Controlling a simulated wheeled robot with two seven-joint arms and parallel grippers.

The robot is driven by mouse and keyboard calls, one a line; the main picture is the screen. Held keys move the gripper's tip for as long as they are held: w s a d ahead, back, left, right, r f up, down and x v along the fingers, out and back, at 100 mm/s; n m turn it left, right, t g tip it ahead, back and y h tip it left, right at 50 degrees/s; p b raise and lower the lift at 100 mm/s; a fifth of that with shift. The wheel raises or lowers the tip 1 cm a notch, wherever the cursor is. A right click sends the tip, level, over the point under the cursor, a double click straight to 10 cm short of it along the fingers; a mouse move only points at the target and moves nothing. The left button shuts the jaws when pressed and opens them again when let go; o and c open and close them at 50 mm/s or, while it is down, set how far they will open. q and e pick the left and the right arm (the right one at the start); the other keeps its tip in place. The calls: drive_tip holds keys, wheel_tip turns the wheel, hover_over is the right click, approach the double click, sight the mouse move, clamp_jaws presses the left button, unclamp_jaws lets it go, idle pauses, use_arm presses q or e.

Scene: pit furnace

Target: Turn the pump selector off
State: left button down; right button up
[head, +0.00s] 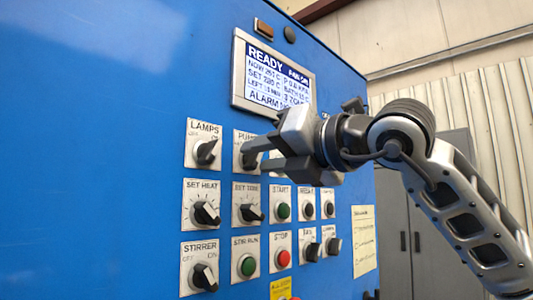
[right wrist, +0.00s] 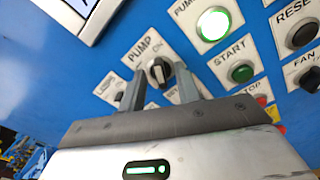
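The pump selector is a dark rotary knob on a white plate (head: 243,138) labelled PUMP, in the upper row of the blue panel. In the right wrist view the knob (right wrist: 158,72) shows with a pale mark on its face; I cannot tell surely which setting it points to. Contact cannot be told. My left gripper is out of view.
The lamps selector (head: 206,152) is just left of the pump plate. Set heat (head: 207,212) and set time (head: 251,212) knobs lie below. A green start button (head: 283,210) is below my gripper. A lit display (head: 273,72) is above.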

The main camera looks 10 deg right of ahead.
clamp_jaws()
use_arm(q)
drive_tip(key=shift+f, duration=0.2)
use_arm(e)
drive_tip(key=shift+n, duration=0.4)
drive_tip(key=shift+n+b, duration=0.3)
drive_tip(key=shift+b, duration=0.05)
drive_tip(key=shift+n+b, duration=0.35)
drive_tip(key=shift+n, duration=0.85)
drive_tip(key=n, duration=0.2)
drive_tip(key=shift+a+n, duration=0.1)
drive_tip(key=shift+n, duration=0.2)
use_arm(q)
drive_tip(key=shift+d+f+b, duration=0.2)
drive_tip(key=shift+b, duration=0.15)
use_arm(e)
drive_tip(key=n, duration=0.5)
drive_tip(key=shift+s, duration=0.1)
drive_tip(key=shift+n, duration=0.4)
